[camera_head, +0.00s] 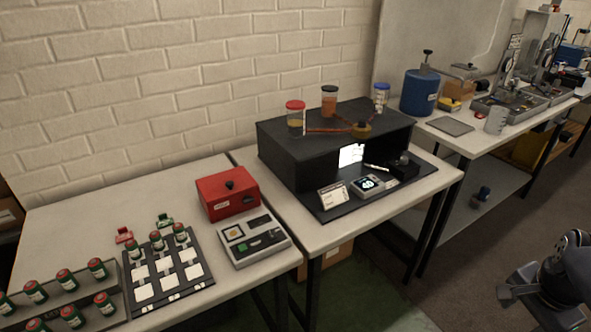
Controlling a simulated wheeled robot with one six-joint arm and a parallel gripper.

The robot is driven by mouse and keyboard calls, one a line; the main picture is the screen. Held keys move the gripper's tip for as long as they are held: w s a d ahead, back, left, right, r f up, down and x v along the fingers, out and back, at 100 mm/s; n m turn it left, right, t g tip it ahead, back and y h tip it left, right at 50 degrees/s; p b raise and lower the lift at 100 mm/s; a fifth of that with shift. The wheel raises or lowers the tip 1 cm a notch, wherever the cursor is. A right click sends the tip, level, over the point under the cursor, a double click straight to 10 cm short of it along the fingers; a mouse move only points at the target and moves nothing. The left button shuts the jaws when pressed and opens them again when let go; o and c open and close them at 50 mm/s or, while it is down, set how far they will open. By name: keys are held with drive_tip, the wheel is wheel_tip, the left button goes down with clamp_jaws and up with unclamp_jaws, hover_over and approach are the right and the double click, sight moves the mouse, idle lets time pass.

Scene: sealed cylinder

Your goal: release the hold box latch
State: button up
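A red box (228,193), which I take to be the hold box, stands closed on the near white table. It has a dark knob on its lid and a small pale label on its front. I cannot make out a separate latch at this size. The end of my arm (552,282) shows at the lower right, above the floor and far to the right of the red box. It touches nothing I can see. I cannot make out its fingers or whether they are open or shut.
A grey panel (254,241) lies right in front of the red box. A dark tray (197,246) with white pads and a rack (62,300) of green, red-capped jars stand to the left. A black bench unit (288,152) stands to the right. Open floor lies in front.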

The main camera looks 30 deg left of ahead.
drive_tip(key=w+r+m+p, duration=0.1)
drive_tip(key=w+m, duration=0.1)
drive_tip(key=w, duration=0.1)
drive_tip(key=w+r+m+g+p, duration=0.1)
drive_tip(key=w+r+m+p, duration=0.1)
drive_tip(key=w, duration=0.1)
drive_tip(key=w+r+m+g+p, duration=0.1)
drive_tip(key=w+r+p, duration=0.1)
drive_tip(key=w, duration=0.2)
drive_tip(key=shift+w+a+r+m, duration=0.1)
drive_tip(key=shift+a+m, duration=0.1)
drive_tip(key=shift+m, duration=0.2)
drive_tip(key=c, duration=0.8)
drive_tip(key=shift+w, duration=0.3)
clamp_jaws()
